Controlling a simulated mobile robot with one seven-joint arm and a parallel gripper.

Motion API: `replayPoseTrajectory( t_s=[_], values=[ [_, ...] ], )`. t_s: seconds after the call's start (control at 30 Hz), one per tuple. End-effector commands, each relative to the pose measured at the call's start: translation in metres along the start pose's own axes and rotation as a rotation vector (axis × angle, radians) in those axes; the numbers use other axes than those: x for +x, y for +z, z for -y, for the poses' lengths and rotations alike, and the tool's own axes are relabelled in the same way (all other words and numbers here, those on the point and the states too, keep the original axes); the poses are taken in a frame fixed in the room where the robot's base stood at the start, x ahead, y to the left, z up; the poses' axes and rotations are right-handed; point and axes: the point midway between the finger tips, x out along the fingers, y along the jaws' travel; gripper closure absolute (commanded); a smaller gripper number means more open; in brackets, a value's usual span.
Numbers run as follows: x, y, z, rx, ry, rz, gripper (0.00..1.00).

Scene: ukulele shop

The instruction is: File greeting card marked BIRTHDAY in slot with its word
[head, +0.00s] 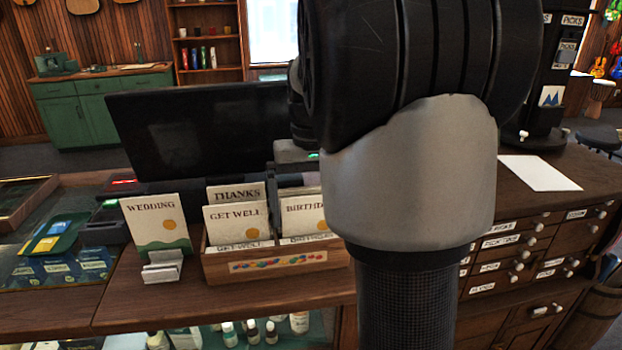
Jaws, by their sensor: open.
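A wooden card box (228,271) stands on the counter, with a strip of coloured dots on its front. In its front row a GET WELL card (236,226) stands on the left, behind a GET WELL label. A BIRTHDAY card (302,217) stands on the right, behind a label reading BIRTHDAY (305,239); my arm hides the right edge of this card. A THANKS card or divider (236,194) rises behind. A WEDDING card (156,222) leans upright in a small white holder (162,268) left of the box. My gripper does not show.
My arm fills the centre right and hides the counter behind it. A dark monitor (195,133) stands behind the box. Labelled drawers (500,262) and a white sheet (540,173) are at right. A glass case with bottles (253,332) is below.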

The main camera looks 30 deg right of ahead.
Motion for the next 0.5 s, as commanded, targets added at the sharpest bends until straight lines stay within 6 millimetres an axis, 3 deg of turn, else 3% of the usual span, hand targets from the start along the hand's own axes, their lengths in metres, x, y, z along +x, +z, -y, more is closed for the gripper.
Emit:
replayPoseTrajectory(
  t_s=[0.5],
  values=[
    [-0.119, 0.0, 0.0, 0.0, 0.001, -0.003, 0.0]
  ],
)
